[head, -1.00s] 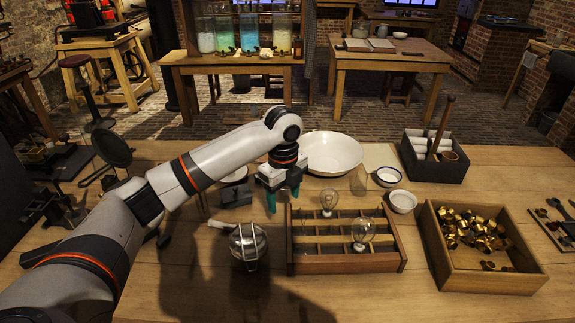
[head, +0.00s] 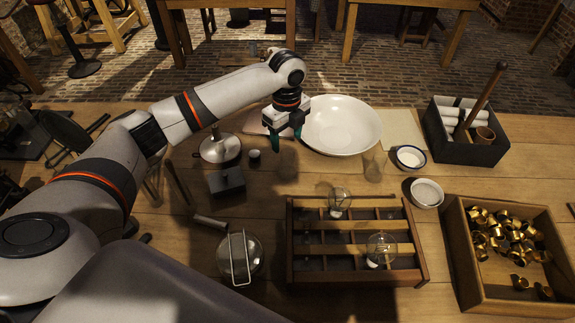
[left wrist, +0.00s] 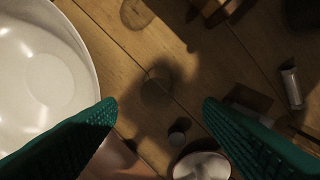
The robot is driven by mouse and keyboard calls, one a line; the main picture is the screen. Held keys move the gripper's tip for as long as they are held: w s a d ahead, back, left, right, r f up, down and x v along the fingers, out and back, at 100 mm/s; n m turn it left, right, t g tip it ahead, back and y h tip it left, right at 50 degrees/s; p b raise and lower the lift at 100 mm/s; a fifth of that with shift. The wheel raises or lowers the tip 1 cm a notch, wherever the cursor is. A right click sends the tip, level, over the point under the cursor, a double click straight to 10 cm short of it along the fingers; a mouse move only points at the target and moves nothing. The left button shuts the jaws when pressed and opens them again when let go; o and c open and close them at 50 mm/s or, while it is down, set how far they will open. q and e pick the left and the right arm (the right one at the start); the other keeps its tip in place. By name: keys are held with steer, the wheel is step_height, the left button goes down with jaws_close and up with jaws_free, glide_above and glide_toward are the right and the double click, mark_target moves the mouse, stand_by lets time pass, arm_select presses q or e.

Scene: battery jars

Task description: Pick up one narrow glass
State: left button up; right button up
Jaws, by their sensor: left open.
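A clear narrow glass (head: 373,163) stands on the table just right of and in front of the white bowl, faint against the wood. It also shows as a round outline at the top of the left wrist view (left wrist: 137,13). A second faint round outline lies in the shadow between my fingers in that view; I cannot tell whether it is a glass. My left gripper (head: 286,132) points down above the table beside the bowl's left edge. Its green fingers (left wrist: 160,108) are wide apart with nothing between them. My right gripper is out of view.
The wide white bowl (head: 341,125) is close to my left gripper. Small bowls (head: 410,157) (head: 426,193), a wooden rack with glass bulbs (head: 355,277) and a crate of brass parts (head: 468,275) stand right and in front.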

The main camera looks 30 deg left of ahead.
mark_target(287, 154)
arm_select(q)
step_height(287, 154, down, 3)
steer(key=shift+w+r, duration=0.15)
steer(key=shift+r, duration=0.05)
steer(key=shift+f+p, duration=0.5)
steer(key=shift+f, duration=1.8)
jaws_close()
